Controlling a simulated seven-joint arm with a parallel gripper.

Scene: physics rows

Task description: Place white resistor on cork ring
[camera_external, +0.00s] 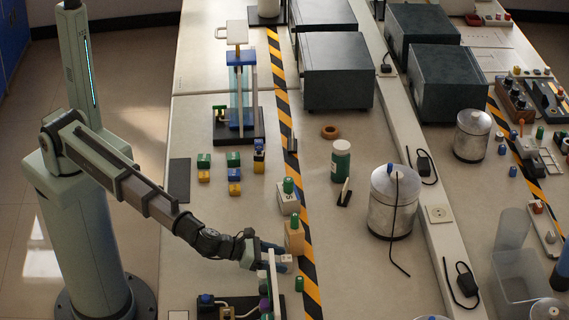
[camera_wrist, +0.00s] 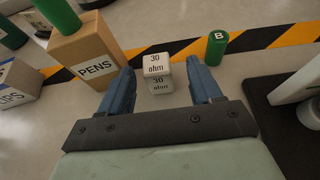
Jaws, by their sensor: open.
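The white resistor appears to be a white block marked "30 ohm" (camera_wrist: 157,66). In the wrist view it sits between and just beyond my fingertips, and a second "30 ohm" face or block shows directly below it; I cannot tell which. In the external view the white block (camera_external: 286,259) is small, beside my gripper (camera_external: 277,258). My gripper, with blue fingers, also shows in the wrist view (camera_wrist: 167,78); it is open, with nothing held between the fingers.
A "PENS" box (camera_wrist: 88,52) with a green cylinder stands left of my fingers. A green cylinder marked "B" (camera_wrist: 217,48) stands to the right. A green bottle (camera_external: 341,161) and a black stand (camera_external: 344,193) stand near the ring.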

